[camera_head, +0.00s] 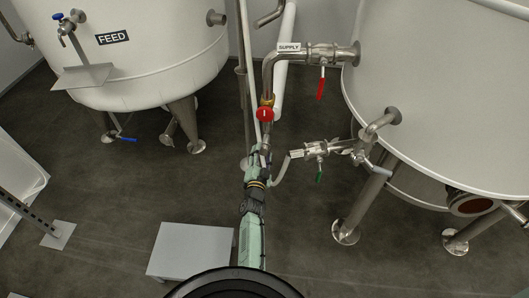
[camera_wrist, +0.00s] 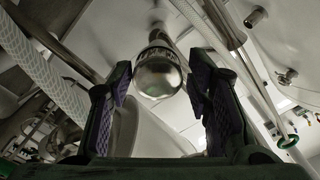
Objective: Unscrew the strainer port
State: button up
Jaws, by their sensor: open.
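In the wrist view, a shiny metal rounded cap (camera_wrist: 157,74), which looks like the strainer port, hangs at the end of a pipe fitting. My gripper (camera_wrist: 161,78) is open, with one dark finger with a purple pad on each side of the cap. Gaps show between the cap and both pads, and nothing is held. The strainer port cannot be made out clearly there.
The supply pipe with a red lever (camera_head: 321,83) runs to the large tank (camera_head: 450,80) at right. A valve with a green lever (camera_head: 319,175) is close right of my gripper. The feed tank (camera_head: 150,60) stands at left. A grey box (camera_head: 190,250) sits on the floor.

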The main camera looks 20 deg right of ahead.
jog(key=m+b, duration=0.1)
jog(key=m, duration=0.4)
jog(key=shift+f+b, duration=0.15)
jog(key=shift+b, duration=0.15)
jog(key=m+b, duration=0.1)
jog(key=m, duration=0.4)
jog(key=shift+b, duration=0.35)
jog(key=m, duration=0.2)
jog(key=m+b, duration=0.1)
jog(key=m, duration=0.3)
jog(key=shift+r, duration=0.25)
jog(key=m, duration=0.2)
jog(key=shift+r+m+b, duration=0.15)
jog(key=shift+m+b, duration=0.15)
jog(key=shift+b, duration=0.05)
grip_shut()
jog(key=n+p, duration=0.1)
jog(key=n, duration=0.1)
jog(key=shift+r+n, duration=0.15)
jog(key=shift+n, duration=0.15)
jog(key=n, duration=0.2)
jog(key=shift+f+n, duration=0.2)
jog(key=shift+n, duration=0.2)
jog(key=shift+p, duration=0.3)
